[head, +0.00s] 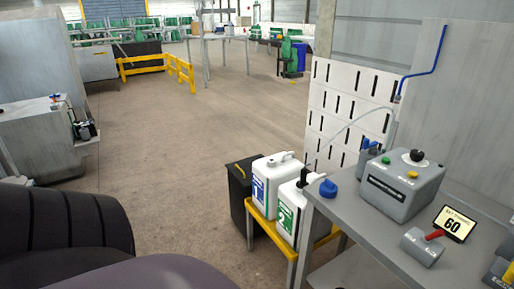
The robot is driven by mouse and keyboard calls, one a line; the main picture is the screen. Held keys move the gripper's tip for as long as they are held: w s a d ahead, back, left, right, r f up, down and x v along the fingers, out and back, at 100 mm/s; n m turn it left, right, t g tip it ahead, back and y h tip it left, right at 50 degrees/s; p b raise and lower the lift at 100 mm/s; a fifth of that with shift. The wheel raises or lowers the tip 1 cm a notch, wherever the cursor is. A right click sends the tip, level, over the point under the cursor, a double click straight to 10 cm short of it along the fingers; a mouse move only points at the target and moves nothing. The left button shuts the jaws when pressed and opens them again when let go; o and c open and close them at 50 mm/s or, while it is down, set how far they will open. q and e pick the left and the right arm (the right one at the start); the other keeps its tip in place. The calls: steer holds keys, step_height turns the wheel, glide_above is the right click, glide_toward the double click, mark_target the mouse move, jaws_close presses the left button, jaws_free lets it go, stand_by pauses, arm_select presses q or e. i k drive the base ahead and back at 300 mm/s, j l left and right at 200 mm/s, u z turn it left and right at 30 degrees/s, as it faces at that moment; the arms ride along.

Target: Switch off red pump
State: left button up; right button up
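No pump with a red body shows in the head view. The only clear red part is a red lever (433,235) on a small grey cylindrical device (422,248) near the table's front edge; I cannot tell if this is the red pump. Behind it stands a grey control box (400,188) with a black knob (416,155) on a white disc, a green button (386,160) and a yellow button (412,174). Neither of my grippers is in view.
The grey table (345,215) carries a blue cap (328,188) and a display reading 60 (454,223). Left of it, two white jugs (272,178) stand on a yellow stand (262,222) beside a black bin (240,190). Open floor (180,150) lies further left.

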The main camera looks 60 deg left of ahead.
mark_target(440, 232)
steer(key=k+j+u, duration=0.2)
steer(key=j+u, duration=0.25)
steer(key=j, duration=0.6)
steer(key=j+u, duration=0.45)
steer(key=j, duration=0.6)
